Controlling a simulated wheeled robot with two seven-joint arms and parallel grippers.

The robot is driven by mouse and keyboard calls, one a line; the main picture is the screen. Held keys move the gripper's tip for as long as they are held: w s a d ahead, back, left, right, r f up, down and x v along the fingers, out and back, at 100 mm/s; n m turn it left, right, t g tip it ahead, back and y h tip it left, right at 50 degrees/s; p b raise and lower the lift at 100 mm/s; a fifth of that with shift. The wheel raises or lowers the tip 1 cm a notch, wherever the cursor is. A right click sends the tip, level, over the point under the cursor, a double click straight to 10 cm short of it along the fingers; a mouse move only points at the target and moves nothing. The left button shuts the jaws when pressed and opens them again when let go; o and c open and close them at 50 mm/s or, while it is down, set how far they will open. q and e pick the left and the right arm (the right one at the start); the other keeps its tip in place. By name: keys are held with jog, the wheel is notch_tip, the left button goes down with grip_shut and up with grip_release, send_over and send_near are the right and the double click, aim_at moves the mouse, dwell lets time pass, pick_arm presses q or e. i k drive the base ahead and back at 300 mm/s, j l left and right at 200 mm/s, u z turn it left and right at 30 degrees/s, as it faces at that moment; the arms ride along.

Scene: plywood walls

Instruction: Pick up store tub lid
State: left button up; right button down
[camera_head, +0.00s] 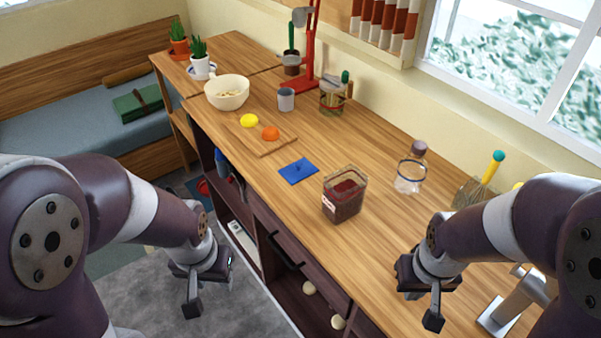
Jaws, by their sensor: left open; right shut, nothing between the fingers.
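A blue square lid (298,171) with a small raised part on top lies flat on the wooden counter, apart from the tub. The store tub (344,203), a clear box with dark red contents, stands upright just right of the lid, with its top open. My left gripper (211,289) is open and empty in front of the counter, over the grey floor, to the lower left of the lid. My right gripper (433,314) is shut and empty, right of the tub at the counter's near right part.
A cutting board (262,144) with a yellow and an orange item lies behind the lid. A bowl (227,93), a grey cup (286,99) and a red stand (308,60) are farther back. A clear bottle (410,176) stands right of the tub. Counter around the lid is clear.

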aim_at(295, 172)
jog(key=z, duration=0.4)
jog(key=j+z, duration=0.25)
jog(key=z, duration=0.2)
jog(key=i+j+z, duration=0.1)
jog(key=j+z, duration=0.15)
jog(key=z, duration=0.2)
jog(key=j+z, duration=0.25)
jog(key=z, duration=0.15)
jog(key=j+z, duration=0.25)
jog(key=z, duration=0.2)
jog(key=k+j+z, duration=0.1)
jog(key=j, duration=0.3)
jog(key=k+j+z, duration=0.1)
jog(key=j, duration=0.3)
jog(key=k+j+z, duration=0.1)
jog(key=j, duration=0.3)
jog(key=k+j+z, duration=0.15)
jog(key=j, duration=0.25)
jog(key=k+j+z, duration=0.1)
jog(key=j, duration=0.45)
jog(key=i, duration=0.05)
